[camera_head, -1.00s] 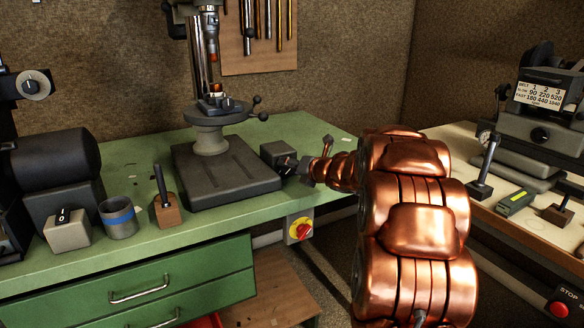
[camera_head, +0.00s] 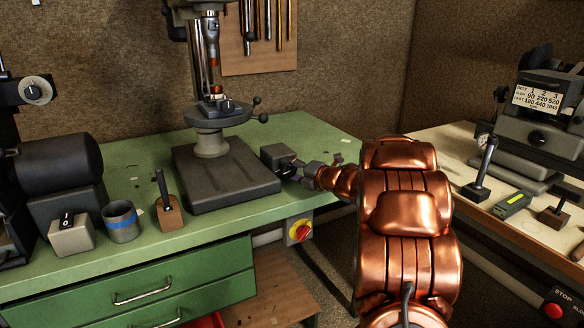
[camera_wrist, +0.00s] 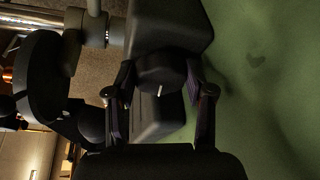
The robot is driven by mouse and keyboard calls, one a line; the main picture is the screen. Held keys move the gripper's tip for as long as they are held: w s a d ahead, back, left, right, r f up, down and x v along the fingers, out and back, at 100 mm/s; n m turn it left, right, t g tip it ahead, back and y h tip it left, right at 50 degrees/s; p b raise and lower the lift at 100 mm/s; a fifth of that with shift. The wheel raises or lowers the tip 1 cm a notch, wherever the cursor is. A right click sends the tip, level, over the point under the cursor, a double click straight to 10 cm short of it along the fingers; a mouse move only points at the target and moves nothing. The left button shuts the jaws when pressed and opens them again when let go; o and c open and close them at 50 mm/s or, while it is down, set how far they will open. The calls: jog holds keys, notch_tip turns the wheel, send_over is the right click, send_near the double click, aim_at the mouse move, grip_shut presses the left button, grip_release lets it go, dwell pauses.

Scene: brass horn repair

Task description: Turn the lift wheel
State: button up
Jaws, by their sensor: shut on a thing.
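The lift wheel (camera_wrist: 162,72) is a dark round knob with a small white mark, seen in the wrist view. My gripper (camera_wrist: 160,82) has one finger on each side of it and is shut on it. In the head view my gripper (camera_head: 292,168) reaches from the right to a small dark box (camera_head: 276,154) beside the drill press base. There the wheel is mostly hidden by my gripper.
The drill press base (camera_head: 225,178) stands on the green bench (camera_head: 120,240), left of my gripper. A blue-banded cup (camera_head: 121,222), a wooden block with a handle (camera_head: 170,213) and a switch box (camera_head: 71,236) stand further left. A red-yellow switch (camera_head: 299,231) is on the bench front.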

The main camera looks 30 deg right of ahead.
jog(key=m+t, duration=0.1)
jog(key=m, duration=0.1)
jog(key=m+y, duration=0.1)
jog(key=m, duration=0.2)
jog(key=shift+d+f+t+p, duration=0.1)
jog(key=shift+f+t+p, duration=0.05)
jog(key=shift+t+p, duration=0.25)
jog(key=shift+m, duration=0.3)
jog(key=o, duration=1.2)
jog(key=shift+f, duration=0.1)
jog(key=shift+c, duration=0.2)
